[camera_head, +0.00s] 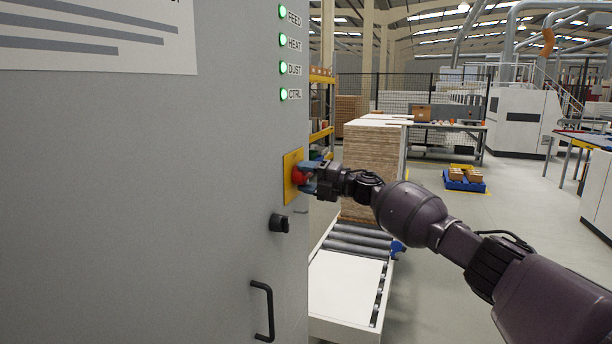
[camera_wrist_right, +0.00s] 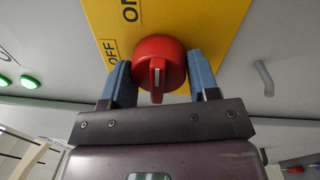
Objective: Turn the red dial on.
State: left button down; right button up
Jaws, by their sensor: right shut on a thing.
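The red dial (camera_head: 299,177) sits on a yellow plate (camera_head: 289,180) on the grey cabinet front. In the right wrist view the red dial (camera_wrist_right: 160,52) has a white line on its grip ridge, and the yellow plate (camera_wrist_right: 205,22) carries the words ON and OFF. My right gripper (camera_head: 305,178) is at the dial, and in its wrist view the blue fingers (camera_wrist_right: 158,82) are shut on the dial, one on each side. The fingers partly hide the dial in the head view. My left gripper is not in view.
Several green lamps (camera_head: 283,68) labelled FEED, HEAT, DUST and CTRL are lit above the plate. A black knob (camera_head: 280,223) and a black handle (camera_head: 268,310) stick out below it. A roller conveyor (camera_head: 350,262) and stacked boards (camera_head: 370,160) stand right of the cabinet.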

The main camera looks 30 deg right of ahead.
jog(key=o, duration=0.9)
jog(key=b+v, duration=0.2)
jog(key=v, duration=0.9)
jog(key=shift+w, duration=0.1)
